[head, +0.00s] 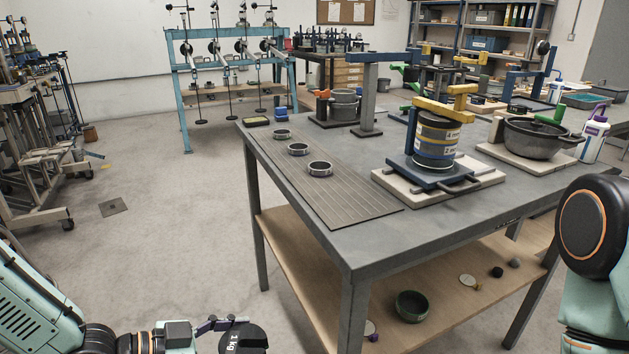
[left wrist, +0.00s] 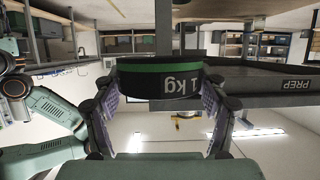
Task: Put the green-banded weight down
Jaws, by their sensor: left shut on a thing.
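My left gripper (head: 222,328) is at the bottom of the head view, shut on a dark weight (head: 246,341) marked "1 kg". The left wrist view shows this green-banded weight (left wrist: 160,80) between the two fingers, its lettering upside down in the picture. The weight is held in the air, left of the table's near corner and below the tabletop. The bottom of the weight is cut off in the head view. My right arm shows at the right edge, but its gripper is out of view.
The grey table (head: 400,240) has a ribbed mat (head: 345,205) along its left side, bearing three dark rings with pale rims. A press (head: 437,140) and a pot (head: 535,142) stand to the right.

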